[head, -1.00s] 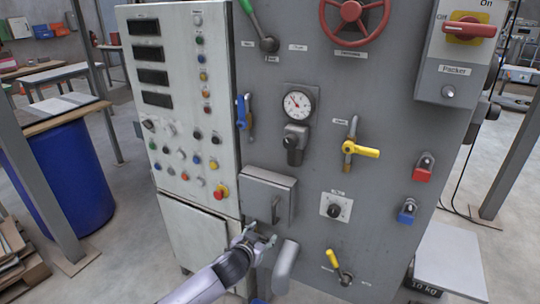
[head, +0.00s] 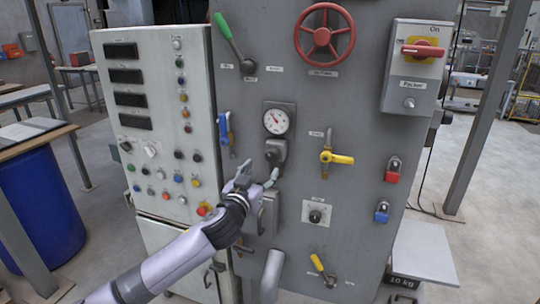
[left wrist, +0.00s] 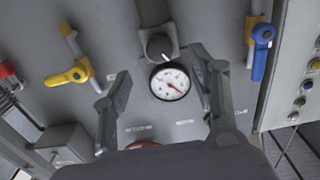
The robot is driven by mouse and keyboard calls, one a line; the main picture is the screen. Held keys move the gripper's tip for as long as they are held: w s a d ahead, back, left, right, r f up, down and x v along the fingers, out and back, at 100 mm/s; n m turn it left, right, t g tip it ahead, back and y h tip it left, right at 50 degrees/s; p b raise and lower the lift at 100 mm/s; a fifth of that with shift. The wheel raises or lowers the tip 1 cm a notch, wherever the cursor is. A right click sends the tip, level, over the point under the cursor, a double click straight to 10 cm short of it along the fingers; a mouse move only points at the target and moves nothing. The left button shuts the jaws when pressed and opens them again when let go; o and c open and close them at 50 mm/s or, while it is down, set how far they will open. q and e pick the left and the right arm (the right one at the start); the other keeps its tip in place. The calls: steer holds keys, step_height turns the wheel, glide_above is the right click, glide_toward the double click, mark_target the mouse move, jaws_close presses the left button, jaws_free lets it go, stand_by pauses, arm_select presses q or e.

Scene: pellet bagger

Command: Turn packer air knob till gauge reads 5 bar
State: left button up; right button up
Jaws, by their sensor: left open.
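The round white gauge (head: 277,121) is on the grey panel, with a dark air knob (head: 275,153) on a block just below it. My left gripper (head: 259,173) is open and empty, just below and in front of the knob. In the left wrist view, which is upside down, the gauge (left wrist: 170,82) and the knob (left wrist: 159,46) show between the spread fingers (left wrist: 160,75). The fingers do not appear to touch the knob. The gauge has a red needle, but its numbers are too small to read. My right gripper is not in view.
A blue-handled valve (head: 224,133) is left of the knob and a yellow valve handle (head: 337,158) is to its right. A grey box (head: 266,213) sticks out below, partly behind my gripper. A red handwheel (head: 325,33) is higher up.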

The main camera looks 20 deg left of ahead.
mark_target(271, 158)
arm_select(q)
steer(key=w, duration=0.4)
steer(key=w+p, duration=0.1)
steer(key=w, duration=0.3)
steer(key=shift+w+d+p, duration=0.2)
steer(key=shift+w+p, duration=0.05)
steer(key=shift+p, duration=0.05)
steer(key=shift+c, duration=0.5)
steer(key=c, duration=1)
